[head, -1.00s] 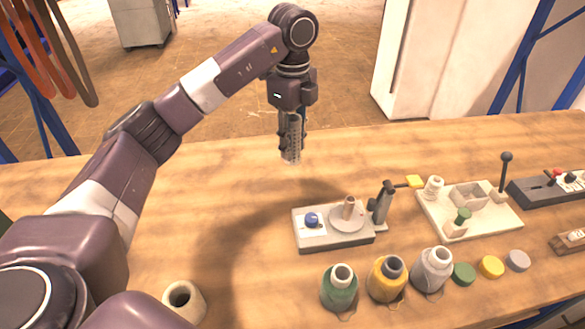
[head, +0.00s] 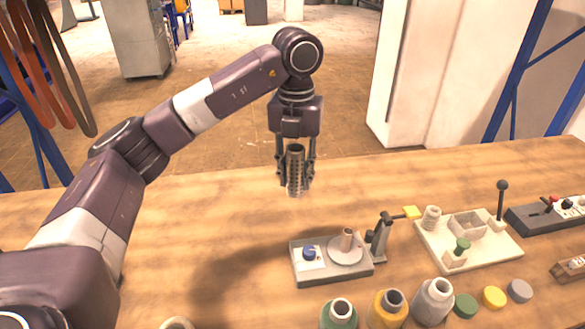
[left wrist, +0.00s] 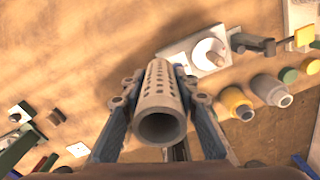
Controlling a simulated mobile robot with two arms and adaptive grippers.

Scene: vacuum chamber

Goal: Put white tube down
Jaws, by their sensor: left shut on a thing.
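My left gripper (head: 296,185) is shut on a pale grey-white tube with rows of small holes (head: 296,172). The tube hangs upright between the two fingers, above the wooden table (head: 150,240), behind the small winding device with the blue knob. In the left wrist view the tube (left wrist: 160,105) shows its open round end toward the camera, with a finger on each side. Whether its lower end touches the table is hard to tell, but it seems to be above it. My right gripper is not in view.
The winding device (head: 307,268) stands in front of the tube. Green (head: 338,315), yellow (head: 388,308) and grey (head: 433,302) bobbins stand at the front. A white tray (head: 485,255) is to the right. The table's left and back middle are clear.

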